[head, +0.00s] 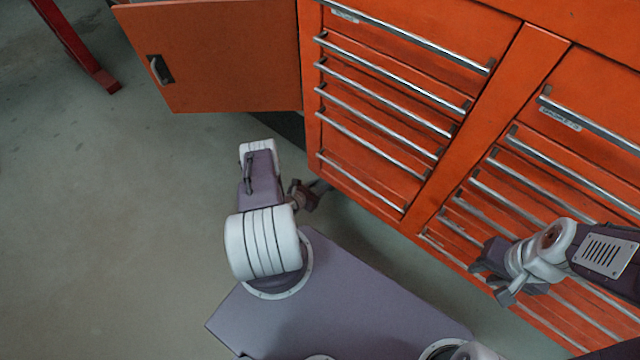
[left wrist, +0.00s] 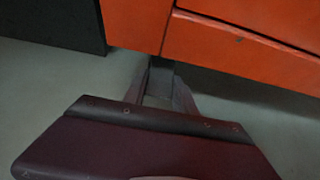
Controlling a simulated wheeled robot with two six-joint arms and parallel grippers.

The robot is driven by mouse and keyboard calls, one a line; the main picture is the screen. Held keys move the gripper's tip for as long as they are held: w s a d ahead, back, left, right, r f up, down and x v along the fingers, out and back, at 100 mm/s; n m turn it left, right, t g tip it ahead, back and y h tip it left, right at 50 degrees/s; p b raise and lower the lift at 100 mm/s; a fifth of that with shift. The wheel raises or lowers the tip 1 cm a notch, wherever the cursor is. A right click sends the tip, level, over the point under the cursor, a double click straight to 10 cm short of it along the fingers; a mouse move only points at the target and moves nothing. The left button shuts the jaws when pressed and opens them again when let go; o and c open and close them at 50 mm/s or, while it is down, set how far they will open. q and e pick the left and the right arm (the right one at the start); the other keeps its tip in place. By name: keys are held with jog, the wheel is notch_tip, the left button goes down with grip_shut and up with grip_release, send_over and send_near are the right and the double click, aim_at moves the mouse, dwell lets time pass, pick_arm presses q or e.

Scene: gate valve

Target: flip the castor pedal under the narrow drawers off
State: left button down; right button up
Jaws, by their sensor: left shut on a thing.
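The orange cabinet's left drawer stack (head: 385,110) has long silver handles. My left gripper (head: 314,190) is low at the bottom left corner of this stack, its tips by the cabinet's lower edge. In the left wrist view its fingers (left wrist: 165,88) reach under the orange bottom edge and are shut on a small dark part, seemingly the castor pedal (left wrist: 160,76). The pedal is mostly hidden by the fingers and shadow, and its tilt cannot be told. My right gripper (head: 490,282) is open and empty in front of the right drawer stack (head: 560,200).
An orange cabinet door (head: 215,55) stands open at the left of the drawers. A red post with a foot (head: 103,80) stands at the upper left. Grey floor (head: 110,220) is clear on the left. The drawer handles stick out near my right gripper.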

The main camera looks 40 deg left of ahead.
dwell(0.3)
pick_arm(q)
jog(key=c, duration=1)
grip_release()
jog(key=p+v, duration=0.5)
jog(key=v, duration=0.4)
